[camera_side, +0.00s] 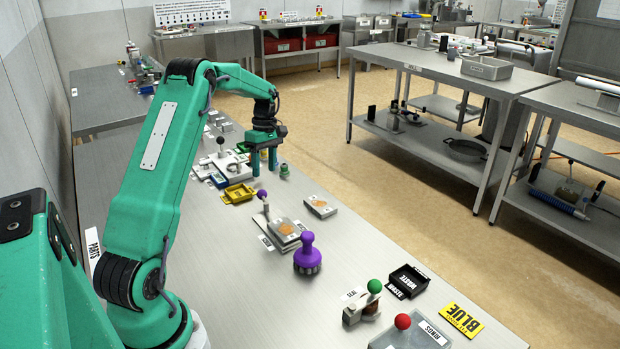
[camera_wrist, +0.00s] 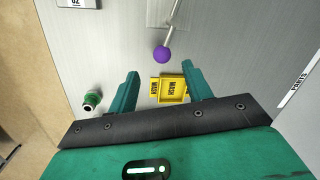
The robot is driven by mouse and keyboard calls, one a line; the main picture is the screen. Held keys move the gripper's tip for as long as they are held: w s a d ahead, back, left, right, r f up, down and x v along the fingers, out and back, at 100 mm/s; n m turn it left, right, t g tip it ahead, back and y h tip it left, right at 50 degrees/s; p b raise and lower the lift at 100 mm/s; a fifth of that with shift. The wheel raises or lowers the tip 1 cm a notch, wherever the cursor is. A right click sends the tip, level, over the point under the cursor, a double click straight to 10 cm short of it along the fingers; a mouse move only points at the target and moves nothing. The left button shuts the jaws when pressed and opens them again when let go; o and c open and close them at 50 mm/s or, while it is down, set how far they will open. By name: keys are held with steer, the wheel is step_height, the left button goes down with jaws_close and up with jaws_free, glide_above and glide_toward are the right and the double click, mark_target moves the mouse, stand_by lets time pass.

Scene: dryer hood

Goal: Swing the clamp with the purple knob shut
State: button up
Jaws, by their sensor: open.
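My gripper (camera_side: 263,170) points down above the bench, farther back than the knob. The wrist view shows its two fingers (camera_wrist: 160,72) spread apart, with nothing between them at their height. The clamp's pivot is too small to make out.
A yellow tray (camera_side: 238,193) marked WASH lies below my gripper. A green fitting (camera_side: 284,170) stands to the right of it. A purple-handled round tool (camera_side: 308,258) stands nearer the camera. A loose plate (camera_side: 320,207) lies right of the stack. Bare bench lies left of the clamp.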

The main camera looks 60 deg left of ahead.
mark_target(262, 194)
steer(key=shift+f, duration=0.1)
steer(key=shift+s+d+f, duration=0.1)
steer(key=shift+s+f, duration=0.15)
steer(key=shift+f, duration=1)
steer(key=shift+s+d+f, duration=0.1)
steer(key=shift+s+f, duration=0.1)
steer(key=shift+f, duration=1.05)
steer(key=shift+s+d+f, duration=0.1)
steer(key=shift+s+f, duration=0.15)
steer(key=shift+f, duration=1)
steer(key=shift+c, duration=0.2)
jaws_close()
